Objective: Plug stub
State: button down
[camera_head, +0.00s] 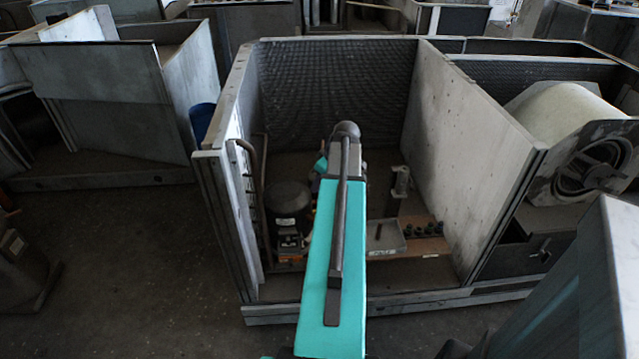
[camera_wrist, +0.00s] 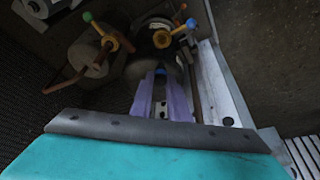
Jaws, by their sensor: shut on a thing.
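My gripper (camera_wrist: 162,82) shows in the wrist view as two purple fingers, shut on a small, mostly hidden thing (camera_wrist: 160,72) that shows blue at the tips. I cannot tell its shape or whether it touches anything. Just beyond the fingertips is a dark rounded body with pipework, with a yellow-orange fitting (camera_wrist: 163,38) and a blue-knobbed handle (camera_wrist: 191,23). I cannot make out which part is the stub. In the head view my teal arm reaches into the open housing and hides the gripper. Several small dark plug-like pieces (camera_head: 425,229) stand on a brown board.
The housing's left wall (camera_head: 226,150) and right partition (camera_head: 470,160) flank my arm. A dark cylindrical unit (camera_head: 289,205) and a bent pipe (camera_head: 250,160) stand at left. A grey tray (camera_head: 385,238) and an upright post (camera_head: 398,190) are at right. Another valve (camera_wrist: 100,50) shows upper left in the wrist view.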

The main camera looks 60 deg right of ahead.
jog(key=shift+s+d+f, duration=0.1)
jog(key=shift+f, duration=0.1)
jog(key=shift+f+b, duration=2.15)
jog(key=shift+f, duration=1.25)
jog(key=shift+f+b, duration=0.45)
jog(key=shift+f, duration=1)
dwell(1.5)
jog(key=c, duration=1.1)
grip_release()
jog(key=shift+r, duration=0.1)
